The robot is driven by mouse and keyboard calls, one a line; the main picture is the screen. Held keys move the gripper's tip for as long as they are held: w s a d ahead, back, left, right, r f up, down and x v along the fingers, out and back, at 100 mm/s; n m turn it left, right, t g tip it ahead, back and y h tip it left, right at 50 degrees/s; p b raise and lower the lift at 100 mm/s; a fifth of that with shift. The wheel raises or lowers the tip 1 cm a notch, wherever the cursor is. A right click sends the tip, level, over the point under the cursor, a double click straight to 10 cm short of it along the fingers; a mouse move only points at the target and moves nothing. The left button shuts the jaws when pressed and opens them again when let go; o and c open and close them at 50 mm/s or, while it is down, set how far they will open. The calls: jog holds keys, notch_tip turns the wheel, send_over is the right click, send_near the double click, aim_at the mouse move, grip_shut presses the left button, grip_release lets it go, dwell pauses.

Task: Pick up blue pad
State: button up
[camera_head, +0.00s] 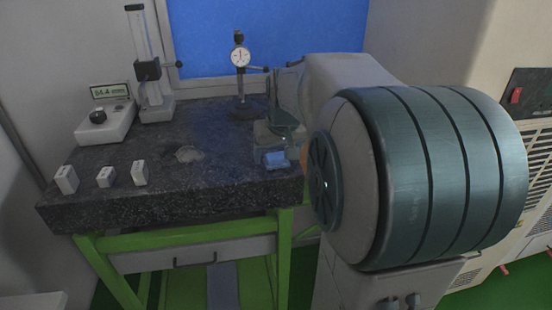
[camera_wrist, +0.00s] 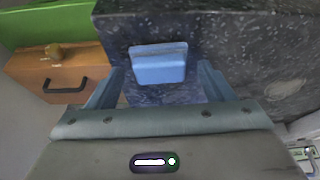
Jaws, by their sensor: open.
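The blue pad (camera_head: 275,159) lies on the dark speckled stone table (camera_head: 215,185), near its front right corner. In the wrist view the blue pad (camera_wrist: 158,65) sits between and just beyond the two fingers of my gripper (camera_wrist: 160,85). The fingers are spread apart with nothing between them that I can see held. In the head view my gripper (camera_head: 277,135) is over the pad's area, partly hidden by my own large arm link. I cannot tell the exact height of the fingers above the pad.
Small white blocks (camera_head: 105,176) stand at the table's left front. A dial gauge stand (camera_head: 241,80), a height gauge (camera_head: 148,70) and a device with a display (camera_head: 105,120) stand at the back. An orange case with a black handle (camera_wrist: 62,75) is beside the table edge.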

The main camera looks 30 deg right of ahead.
aim_at(277, 157)
jog(key=c, duration=0.9)
jog(key=shift+c, duration=0.2)
jog(key=shift+r, duration=0.6)
notch_tip(277, 157, up, 3)
jog(key=shift+f, duration=0.15)
jog(key=s+d+r, duration=0.1)
jog(key=d+r, duration=0.2)
jog(key=d, duration=0.2)
jog(key=s+d+r+b, duration=0.1)
jog(key=d+r, duration=0.3)
jog(key=d, duration=0.2)
jog(key=shift+d, duration=0.25)
jog(key=shift+o, duration=0.3)
jog(key=shift+s, duration=0.15)
